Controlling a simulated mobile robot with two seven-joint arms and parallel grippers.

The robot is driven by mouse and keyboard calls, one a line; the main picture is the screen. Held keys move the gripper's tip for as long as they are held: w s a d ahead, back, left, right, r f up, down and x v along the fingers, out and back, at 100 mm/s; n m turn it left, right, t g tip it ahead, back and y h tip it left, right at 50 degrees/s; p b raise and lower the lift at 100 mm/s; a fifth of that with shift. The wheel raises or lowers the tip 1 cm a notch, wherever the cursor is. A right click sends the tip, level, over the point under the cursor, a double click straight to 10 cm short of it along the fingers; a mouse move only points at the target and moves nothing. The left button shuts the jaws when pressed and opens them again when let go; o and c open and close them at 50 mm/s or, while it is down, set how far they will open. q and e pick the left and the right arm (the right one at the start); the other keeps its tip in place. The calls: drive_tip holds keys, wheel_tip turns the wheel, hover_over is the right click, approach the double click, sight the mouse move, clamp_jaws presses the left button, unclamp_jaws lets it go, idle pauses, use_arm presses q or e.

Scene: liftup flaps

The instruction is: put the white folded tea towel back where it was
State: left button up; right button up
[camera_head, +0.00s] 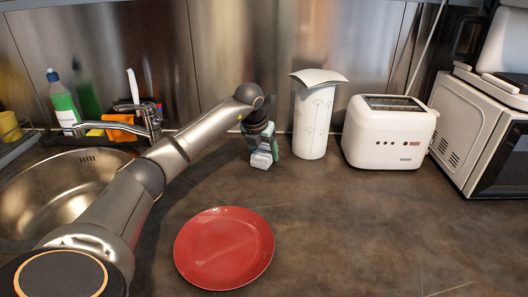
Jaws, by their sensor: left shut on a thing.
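My left arm reaches in from the left across the counter. My left gripper (263,150) points down at the back of the counter, just left of the white patterned canister. It is shut on a small pale folded thing (262,160), which looks like the white folded tea towel. The gripper hides part of it, and I cannot tell whether it touches the counter. My right gripper is not in view.
The white patterned canister (312,122) has a curved pale top (318,77). A white toaster (389,133) and a microwave (466,130) stand to the right. A red plate (224,248) lies in front. The sink (62,193) is at left. The front right counter is clear.

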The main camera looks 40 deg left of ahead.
use_arm(q)
drive_tip(key=o, duration=1.2)
drive_tip(key=shift+f, duration=0.1)
drive_tip(key=shift+r, duration=0.25)
drive_tip(key=p+v, duration=0.1)
drive_tip(key=v, duration=1.1)
